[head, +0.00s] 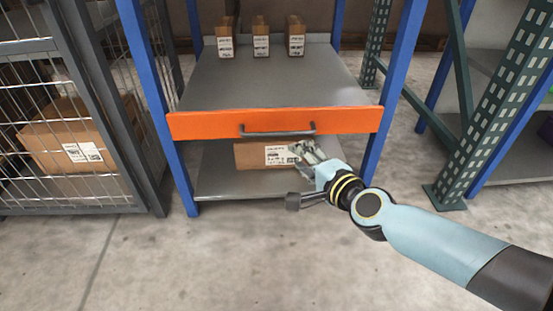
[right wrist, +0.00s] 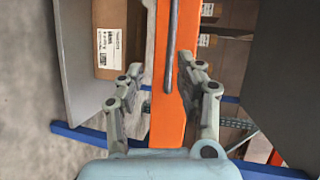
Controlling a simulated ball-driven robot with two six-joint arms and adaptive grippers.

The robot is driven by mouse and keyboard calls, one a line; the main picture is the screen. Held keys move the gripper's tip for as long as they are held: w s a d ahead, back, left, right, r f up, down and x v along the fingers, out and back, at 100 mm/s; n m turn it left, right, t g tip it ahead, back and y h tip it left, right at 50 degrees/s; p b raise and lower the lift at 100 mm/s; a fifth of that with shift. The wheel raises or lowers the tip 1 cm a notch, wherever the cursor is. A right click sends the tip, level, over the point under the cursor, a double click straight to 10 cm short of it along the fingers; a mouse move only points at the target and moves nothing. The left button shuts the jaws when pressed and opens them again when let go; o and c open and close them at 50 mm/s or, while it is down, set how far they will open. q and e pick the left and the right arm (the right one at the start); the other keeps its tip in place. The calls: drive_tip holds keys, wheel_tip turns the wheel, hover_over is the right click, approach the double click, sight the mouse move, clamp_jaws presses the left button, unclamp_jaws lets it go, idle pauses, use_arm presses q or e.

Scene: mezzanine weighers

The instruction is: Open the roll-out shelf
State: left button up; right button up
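The roll-out shelf (head: 270,82) is a grey deck with an orange front (head: 210,124) running across the blue posts. A dark bar handle (head: 277,133) is fixed at the middle of that front. My right gripper (head: 302,152) is just below and right of the handle, in front of the rack. In the right wrist view my right gripper (right wrist: 160,68) is open, its fingers on either side of the orange front (right wrist: 160,120). The handle (right wrist: 169,50) shows between and beyond the fingertips, with nothing gripped. My left gripper is not in view.
Three small cartons (head: 261,40) stand at the back of the shelf. A larger carton (head: 256,155) sits on the lower deck (head: 230,186). A wire cage (head: 85,110) stands close on the left, a green upright (head: 493,100) on the right. The floor in front is clear.

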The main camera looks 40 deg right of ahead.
sight(280, 135)
drive_tip(key=shift+m+t, duration=0.3)
drive_tip(key=shift+m, duration=0.3)
drive_tip(key=x, duration=0.3)
drive_tip(key=b+x, duration=0.1)
drive_tip(key=x, duration=0.3)
drive_tip(key=r+x, duration=0.1)
drive_tip(key=x, duration=0.2)
drive_tip(key=shift+w+d+b, duration=0.1)
drive_tip(key=shift+w+b, duration=0.2)
drive_tip(key=shift+w, duration=0.1)
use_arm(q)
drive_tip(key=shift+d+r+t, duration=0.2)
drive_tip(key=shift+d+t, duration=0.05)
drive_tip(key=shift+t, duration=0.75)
use_arm(e)
drive_tip(key=shift+w, duration=0.4)
drive_tip(key=shift+c, duration=0.2)
clamp_jaws()
